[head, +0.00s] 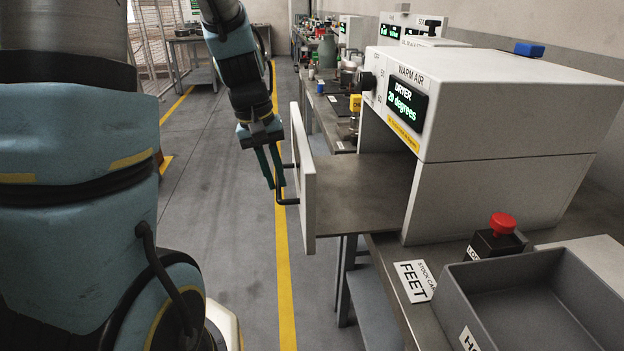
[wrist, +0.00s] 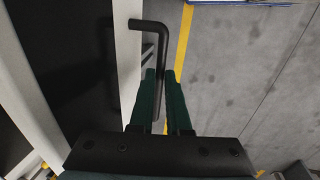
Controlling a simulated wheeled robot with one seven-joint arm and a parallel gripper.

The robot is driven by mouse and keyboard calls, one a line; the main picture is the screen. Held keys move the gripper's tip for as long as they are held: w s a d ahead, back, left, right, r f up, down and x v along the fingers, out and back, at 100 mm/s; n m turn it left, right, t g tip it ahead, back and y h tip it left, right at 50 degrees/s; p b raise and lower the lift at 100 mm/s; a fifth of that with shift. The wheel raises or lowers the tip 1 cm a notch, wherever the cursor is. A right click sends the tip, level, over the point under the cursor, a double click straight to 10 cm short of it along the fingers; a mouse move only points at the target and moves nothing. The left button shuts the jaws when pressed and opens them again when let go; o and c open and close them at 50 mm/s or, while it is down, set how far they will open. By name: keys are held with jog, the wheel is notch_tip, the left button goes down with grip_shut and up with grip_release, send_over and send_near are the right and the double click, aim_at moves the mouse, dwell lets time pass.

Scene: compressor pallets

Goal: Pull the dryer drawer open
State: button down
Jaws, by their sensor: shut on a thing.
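The dryer (head: 500,105) is a white box on the bench in the head view, with a display reading "DRYER 20 degrees". Its drawer (head: 308,175) stands well out from the housing, with a grey tray floor (head: 365,190) showing behind the white front panel. A dark bar handle (head: 290,201) is on the panel's outer face. My gripper (head: 276,185) is shut on the handle, fingers pointing down. The wrist view shows the green fingers (wrist: 163,75) at the handle (wrist: 150,28), beside the drawer front (wrist: 128,60). The fingers hide part of the handle.
A grey bin (head: 540,300) and a red-topped button box (head: 497,238) stand on the bench at the front right. A "FEET" label (head: 415,280) lies beside them. Other equipment lines the bench behind. The floor (head: 225,220) left of the drawer is clear, with a yellow line (head: 284,270).

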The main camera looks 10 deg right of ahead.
jog(key=a, duration=0.5)
jog(key=shift+w+a+b, duration=0.4)
jog(key=c, duration=0.9)
grip_release()
jog(key=shift+r, duration=0.1)
jog(key=r, duration=0.3)
jog(key=a+r, duration=0.1)
jog(key=r, duration=0.3)
jog(key=a+r, duration=0.1)
jog(key=r, duration=0.2)
jog(key=shift+w+r, duration=0.1)
jog(key=shift+r, duration=0.1)
jog(key=s+a+f, duration=0.2)
jog(key=f, duration=0.1)
jog(key=s+a+f+t+y+p, duration=0.1)
jog(key=a+f, duration=0.1)
jog(key=f, duration=0.1)
jog(key=s+a+f+y+p, duration=0.1)
jog(key=s+a+f, duration=0.1)
jog(key=f, duration=0.1)
jog(key=shift+s+f+t, duration=0.35)
jog(key=shift+t, duration=0.05)
